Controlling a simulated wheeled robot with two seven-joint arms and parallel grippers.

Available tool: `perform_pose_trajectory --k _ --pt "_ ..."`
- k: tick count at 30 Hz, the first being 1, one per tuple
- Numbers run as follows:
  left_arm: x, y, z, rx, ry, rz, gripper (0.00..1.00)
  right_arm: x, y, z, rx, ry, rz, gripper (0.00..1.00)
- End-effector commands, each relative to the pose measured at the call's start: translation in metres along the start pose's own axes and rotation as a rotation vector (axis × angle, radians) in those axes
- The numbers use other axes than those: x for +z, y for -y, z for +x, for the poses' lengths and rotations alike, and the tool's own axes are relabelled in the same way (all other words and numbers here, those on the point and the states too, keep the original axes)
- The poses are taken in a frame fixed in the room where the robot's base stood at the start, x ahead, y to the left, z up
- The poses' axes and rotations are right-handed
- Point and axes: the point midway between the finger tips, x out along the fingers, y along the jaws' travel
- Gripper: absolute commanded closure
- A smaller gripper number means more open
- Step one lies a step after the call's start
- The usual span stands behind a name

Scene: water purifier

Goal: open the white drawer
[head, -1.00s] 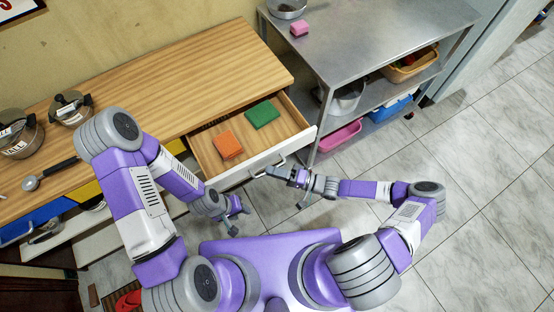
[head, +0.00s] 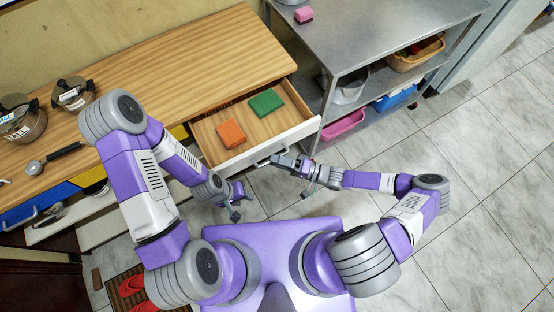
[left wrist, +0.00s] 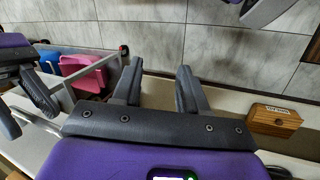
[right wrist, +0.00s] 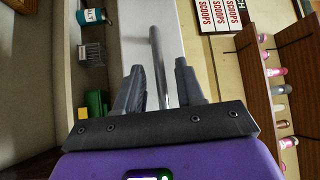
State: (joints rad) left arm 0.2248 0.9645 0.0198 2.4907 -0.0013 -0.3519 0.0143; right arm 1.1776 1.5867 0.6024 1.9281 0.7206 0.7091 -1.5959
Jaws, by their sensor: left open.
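The white drawer (head: 294,137) is pulled out from under the wooden counter, with its inside showing. Its metal handle (head: 263,156) is on the front, and the handle bar also shows in the right wrist view (right wrist: 158,60). My right gripper (head: 279,160) is at the drawer front by the handle. In the right wrist view its fingers are apart, with the bar running between them and gaps beside it. My left gripper (head: 238,208) is open and empty, in front of the counter, left of and below the right one.
An orange sponge (head: 231,134) and a green sponge (head: 265,103) lie in the drawer. A metal shelf unit (head: 377,38) with bins stands to the right of the drawer. Pots and a ladle are on the counter (head: 190,65). Tiled floor (head: 480,170) at right is clear.

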Motion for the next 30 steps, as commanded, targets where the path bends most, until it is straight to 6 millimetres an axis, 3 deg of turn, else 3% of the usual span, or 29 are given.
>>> perform_pose_trajectory --k 9,13,30 --pt "0.000 -0.001 -0.004 0.000 0.000 0.000 0.57 -0.001 0.000 -0.052 0.005 -0.003 -0.001 0.62" --pt "0.000 -0.002 -0.004 0.000 0.000 0.000 0.57 -0.001 0.000 -0.066 0.003 -0.003 -0.001 0.62" --pt "0.000 -0.002 -0.004 0.000 0.000 0.000 0.57 0.000 0.000 -0.072 0.001 -0.001 0.000 0.62"
